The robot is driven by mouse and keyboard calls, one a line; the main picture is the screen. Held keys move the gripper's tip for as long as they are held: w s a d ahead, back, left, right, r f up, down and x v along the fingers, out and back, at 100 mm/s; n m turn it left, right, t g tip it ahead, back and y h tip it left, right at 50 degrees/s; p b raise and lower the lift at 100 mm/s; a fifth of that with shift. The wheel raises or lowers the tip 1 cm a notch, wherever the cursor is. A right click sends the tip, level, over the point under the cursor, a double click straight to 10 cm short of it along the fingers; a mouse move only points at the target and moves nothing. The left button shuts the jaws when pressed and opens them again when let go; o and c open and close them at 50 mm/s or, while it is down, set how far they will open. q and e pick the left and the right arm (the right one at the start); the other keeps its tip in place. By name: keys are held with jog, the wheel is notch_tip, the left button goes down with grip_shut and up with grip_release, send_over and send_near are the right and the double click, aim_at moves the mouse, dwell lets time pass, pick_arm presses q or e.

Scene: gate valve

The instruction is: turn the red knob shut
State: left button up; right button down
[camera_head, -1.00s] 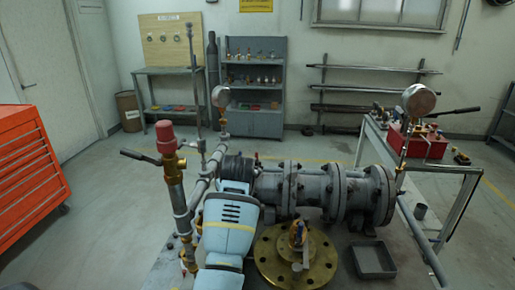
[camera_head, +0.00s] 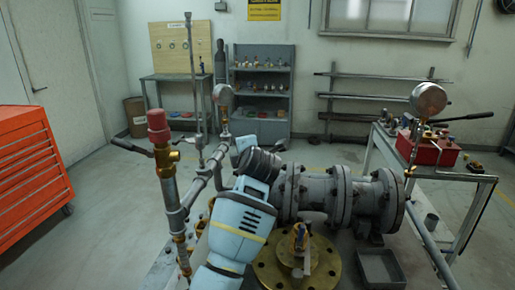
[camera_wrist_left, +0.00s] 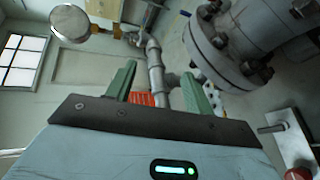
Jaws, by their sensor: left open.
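The red knob (camera_head: 157,127) sits on top of an upright brass valve and pipe at the left in the head view. Nothing touches it there. My left arm rises from the bottom centre, right of the knob; its gripper fingers cannot be made out in the head view. In the left wrist view my left gripper (camera_wrist_left: 158,82) shows two green fingers spread apart with nothing held between them. A red piece shows at that view's bottom right corner; I cannot tell whether it is the knob. My right gripper is in neither view.
A black lever (camera_head: 132,147) juts left beside the knob. A gauge (camera_head: 223,95) stands behind it. Flanged grey pipework (camera_head: 340,195) and a brass flange (camera_head: 325,262) lie right of my arm. A red tool cabinet (camera_head: 30,165) stands far left, with open floor between.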

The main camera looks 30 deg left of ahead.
pick_arm(q)
jog(key=r, duration=0.1)
jog(key=d+r+t, duration=0.1)
jog(key=w+r+t, duration=0.1)
jog(key=shift+w+d+r+m+y+b, duration=0.1)
jog(key=shift+d+r+m+y+b, duration=0.1)
jog(key=shift+d+m+y+b, duration=0.15)
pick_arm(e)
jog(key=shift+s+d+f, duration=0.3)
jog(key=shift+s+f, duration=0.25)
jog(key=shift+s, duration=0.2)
